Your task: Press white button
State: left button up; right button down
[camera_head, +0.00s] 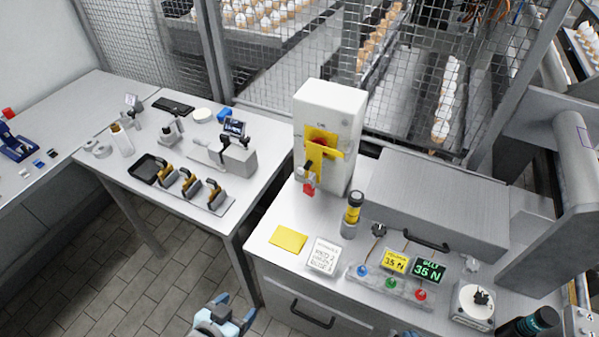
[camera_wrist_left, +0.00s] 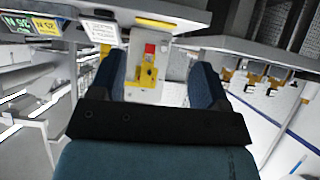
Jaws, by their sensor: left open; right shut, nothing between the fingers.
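A button strip (camera_head: 395,288) on the right bench carries a blue button (camera_head: 362,271), a green button (camera_head: 391,283) and a red button (camera_head: 421,295). I cannot make out a clearly white button. A white box (camera_head: 330,100) with a yellow and red switch (camera_head: 318,155) stands behind; the switch also shows in the left wrist view (camera_wrist_left: 148,72). My left gripper (camera_head: 238,311) is open and empty in front of the bench, left of the strip; its spread fingers show in the left wrist view (camera_wrist_left: 158,85). Only a sliver of my right gripper (camera_head: 411,334) shows at the bottom edge.
A yellow note (camera_head: 289,238), a white printed block (camera_head: 323,256), a yellow-black cylinder (camera_head: 352,212) and two lit displays (camera_head: 429,271) surround the strip. A white dial unit (camera_head: 473,306) stands to its right. A grey box (camera_head: 440,200) and wire mesh lie behind.

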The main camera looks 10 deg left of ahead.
pick_arm(q)
grip_shut()
dwell(1.5)
